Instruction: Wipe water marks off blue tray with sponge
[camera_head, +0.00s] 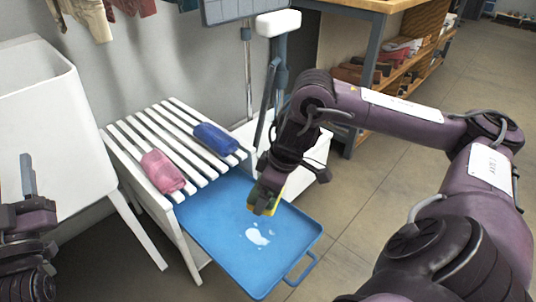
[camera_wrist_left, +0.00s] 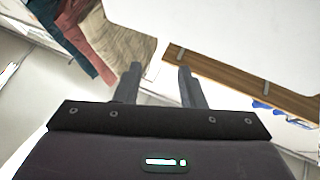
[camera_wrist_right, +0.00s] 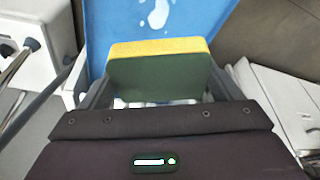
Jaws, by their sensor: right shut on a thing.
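The blue tray (camera_head: 215,235) sticks out from under a white slatted bench, with a handle at its front right edge. Whitish water marks (camera_head: 258,236) lie on its surface right of the middle, and they also show in the right wrist view (camera_wrist_right: 157,14). My right gripper (camera_head: 265,205) is shut on the sponge (camera_wrist_right: 160,72), which is yellow on one side and green on the other. It holds the sponge over the tray, just behind the marks; I cannot tell if it touches. My left gripper (camera_wrist_left: 158,82) is open and empty at the far left, away from the tray.
A pink rolled cloth (camera_head: 162,171) and a blue rolled cloth (camera_head: 215,138) lie on the slatted bench (camera_head: 150,125). A white basin (camera_head: 45,110) stands at left. A white stand with a pole is behind the tray. Open floor lies right of the tray.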

